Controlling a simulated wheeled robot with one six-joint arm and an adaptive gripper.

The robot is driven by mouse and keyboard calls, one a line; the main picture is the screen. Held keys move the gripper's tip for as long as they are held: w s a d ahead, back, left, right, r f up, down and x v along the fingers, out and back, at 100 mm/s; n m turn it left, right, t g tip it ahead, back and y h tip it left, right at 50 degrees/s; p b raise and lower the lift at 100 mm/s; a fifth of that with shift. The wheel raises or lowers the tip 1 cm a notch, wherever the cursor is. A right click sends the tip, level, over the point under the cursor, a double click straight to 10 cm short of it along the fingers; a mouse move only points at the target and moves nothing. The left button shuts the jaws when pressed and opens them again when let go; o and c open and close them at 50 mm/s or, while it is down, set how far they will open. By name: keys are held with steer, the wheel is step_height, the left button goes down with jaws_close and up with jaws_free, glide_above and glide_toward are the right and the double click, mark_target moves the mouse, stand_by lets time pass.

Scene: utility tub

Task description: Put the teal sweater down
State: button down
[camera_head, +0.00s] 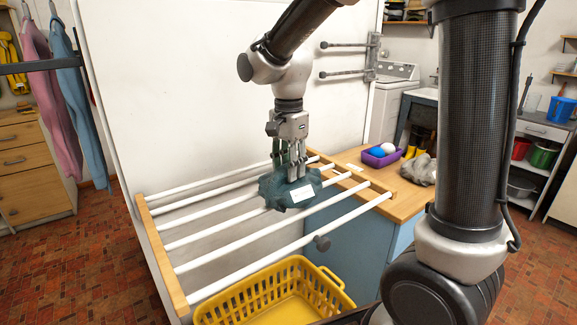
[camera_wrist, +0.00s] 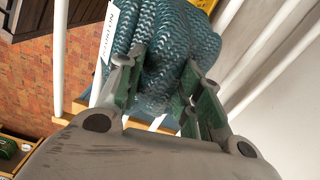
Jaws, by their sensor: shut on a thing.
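The teal sweater (camera_head: 283,190) is a bunched knit bundle with a white tag, in the middle of the head view. My gripper (camera_head: 292,172) is above it, pointing down, with its fingers shut on the top of the knit. In the wrist view the sweater (camera_wrist: 165,45) fills the top middle, pinched between the green-padded fingers (camera_wrist: 165,100). The sweater is at the white bars of the wooden-ended drying rack (camera_head: 152,235). I cannot tell whether it rests on the bars or hangs just above them.
A yellow laundry basket (camera_head: 285,298) stands in front of and below the rack. To the right, a wooden counter (camera_head: 405,200) holds a purple bin (camera_head: 382,156) and a grey cloth bundle (camera_head: 420,170). The rack's left bars are bare.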

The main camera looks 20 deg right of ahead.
steer(key=c, duration=1)
jaws_free()
steer(key=shift+f, duration=0.1)
steer(key=shift+o, duration=0.2)
step_height(320, 180, up, 12)
steer(key=s+d+f+n+t, duration=0.2)
steer(key=s+d+n, duration=0.4)
steer(key=s, duration=0.3)
steer(key=s+d+f+n+t, duration=0.2)
steer(key=s+d+n, duration=0.4)
steer(key=s+d, duration=0.3)
steer(key=shift+s+d+f+n, duration=0.3)
steer(key=shift+s+f, duration=0.1)
steer(key=shift+s, duration=0.3)
